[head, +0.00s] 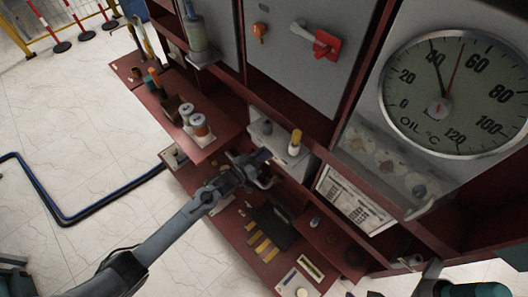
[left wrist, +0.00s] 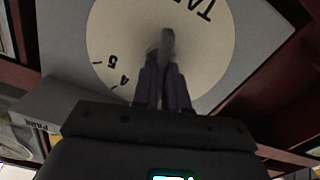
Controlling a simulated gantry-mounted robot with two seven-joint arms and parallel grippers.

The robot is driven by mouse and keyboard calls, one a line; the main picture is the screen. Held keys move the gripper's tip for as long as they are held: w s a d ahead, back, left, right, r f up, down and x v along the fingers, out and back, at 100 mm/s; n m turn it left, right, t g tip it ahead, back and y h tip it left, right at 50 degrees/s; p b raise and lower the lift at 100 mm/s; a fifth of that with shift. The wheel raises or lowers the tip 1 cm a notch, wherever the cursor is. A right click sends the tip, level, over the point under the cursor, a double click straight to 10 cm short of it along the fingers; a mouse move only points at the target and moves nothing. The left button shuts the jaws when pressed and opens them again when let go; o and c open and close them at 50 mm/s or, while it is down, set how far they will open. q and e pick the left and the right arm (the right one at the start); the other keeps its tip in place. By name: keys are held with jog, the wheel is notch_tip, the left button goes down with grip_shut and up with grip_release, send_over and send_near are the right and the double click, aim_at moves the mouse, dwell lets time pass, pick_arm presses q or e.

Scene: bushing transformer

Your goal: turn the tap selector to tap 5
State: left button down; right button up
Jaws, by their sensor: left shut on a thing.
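The tap selector dial (left wrist: 115,50) is a round cream plate on a grey panel in the left wrist view. It carries part of the word TAP and the numbers 4 and 5, which appear upside down at its lower left. A dark grey selector handle (left wrist: 167,42) stands out from the middle of the dial. My left gripper (left wrist: 163,78) is shut on this handle. In the head view my left gripper (head: 262,170) is at the cabinet's lower front, and the dial cannot be made out there. Which number the handle points to cannot be told. My right gripper is not in view.
A dark red shelf (head: 205,151) with jars and small parts is left of my gripper. Loose parts lie below it. White tiled floor (head: 90,130) is open at left.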

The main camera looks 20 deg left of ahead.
pick_arm(q)
jog(key=shift+s+d+m, duration=0.1)
jog(key=shift+d+m, duration=0.05)
jog(key=shift+m, duration=7.45)
jog(key=c, duration=1.2)
grip_release()
jog(key=shift+o, duration=0.2)
jog(key=p+v, duration=0.1)
jog(key=v, duration=0.9)
jog(key=shift+s, duration=0.35)
